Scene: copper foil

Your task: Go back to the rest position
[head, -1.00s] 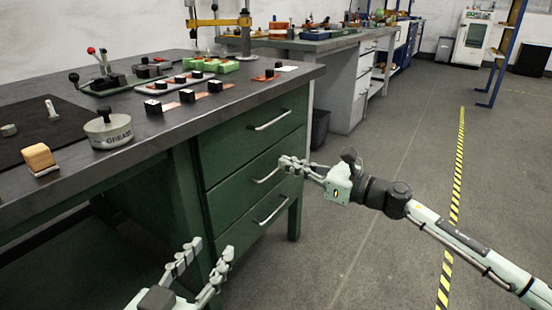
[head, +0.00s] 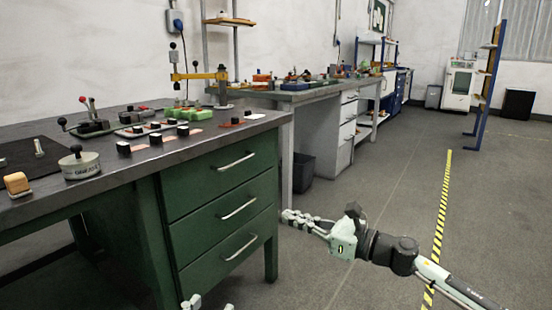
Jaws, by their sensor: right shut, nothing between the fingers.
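My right gripper (head: 303,219) comes in from the lower right and is shut with nothing in it. It hangs over the floor just right of the green drawer cabinet (head: 221,230), below the bench top. Only the fingertips of my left gripper (head: 207,303) show at the bottom edge, in front of the cabinet. The rest of it is out of frame, so its opening cannot be judged.
The dark workbench (head: 262,122) holds a grease tin (head: 80,165), a wooden block (head: 17,184), black-topped pieces and a lever device (head: 90,124). A black bin (head: 303,171) stands beyond it. Open floor with a yellow-black line (head: 440,220) lies right.

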